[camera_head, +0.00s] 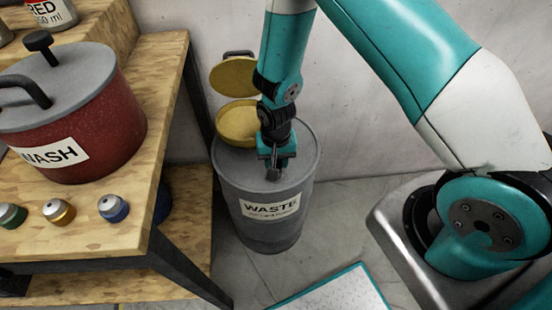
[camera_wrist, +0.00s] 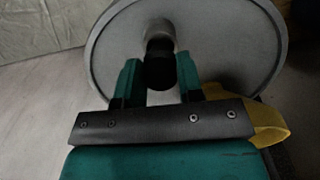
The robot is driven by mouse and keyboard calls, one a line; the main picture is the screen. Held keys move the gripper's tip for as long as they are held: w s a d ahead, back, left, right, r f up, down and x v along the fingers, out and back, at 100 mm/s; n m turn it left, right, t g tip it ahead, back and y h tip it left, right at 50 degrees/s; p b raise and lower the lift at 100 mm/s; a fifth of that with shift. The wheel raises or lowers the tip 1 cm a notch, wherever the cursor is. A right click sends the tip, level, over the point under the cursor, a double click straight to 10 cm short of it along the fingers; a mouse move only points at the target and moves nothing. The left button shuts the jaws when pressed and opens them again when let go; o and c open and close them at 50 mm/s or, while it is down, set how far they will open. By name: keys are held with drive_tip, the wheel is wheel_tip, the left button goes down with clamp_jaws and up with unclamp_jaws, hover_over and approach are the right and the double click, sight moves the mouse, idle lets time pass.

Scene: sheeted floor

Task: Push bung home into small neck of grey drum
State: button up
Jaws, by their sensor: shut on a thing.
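The grey drum (camera_head: 262,215) with a WASTE label stands upright on the floor, right of the wooden bench. Its round grey top also shows in the wrist view (camera_wrist: 230,50). My gripper (camera_head: 272,168) is over the drum's top, pointing down. In the wrist view my gripper (camera_wrist: 160,78) is shut on the dark bung (camera_wrist: 160,70), which sits between the two teal fingers. The bung lines up with the small grey neck (camera_wrist: 157,32); its far end is at the neck's mouth, and I cannot tell how deep it sits.
A yellow funnel (camera_head: 238,122) with its raised lid (camera_head: 234,76) is on the drum's far side, close to my wrist. The bench (camera_head: 140,200) holds a red WASH pot (camera_head: 85,120) and several coloured caps. A teal-edged white board (camera_head: 335,292) lies in front.

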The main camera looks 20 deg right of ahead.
drive_tip(key=shift+f+b, duration=0.65)
drive_tip(key=shift+f, duration=0.4)
drive_tip(key=o, duration=1)
drive_tip(key=shift+r, duration=0.1)
wheel_tip(320, 180, up, 18)
drive_tip(key=p, duration=0.2)
drive_tip(key=s+a+r+n+y+p, duration=0.1)
drive_tip(key=s+r+n+p, duration=0.1)
drive_tip(key=s+r, duration=0.4)
drive_tip(key=s+a+r+n+y+p, duration=0.1)
drive_tip(key=s+r+n, duration=0.4)
drive_tip(key=r, duration=0.6)
drive_tip(key=s+a+r+n+y+p, duration=0.2)
drive_tip(key=s+r+n+p, duration=0.1)
drive_tip(key=s+r, duration=0.4)
drive_tip(key=shift+s+a+r+n+p, duration=0.15)
drive_tip(key=shift+r+n+p, duration=0.1)
drive_tip(key=shift+r, duration=0.2)
drive_tip(key=shift+s+a+r+n+p, duration=0.1)
drive_tip(key=shift+r+n+p, duration=0.1)
drive_tip(key=shift+r, duration=0.25)
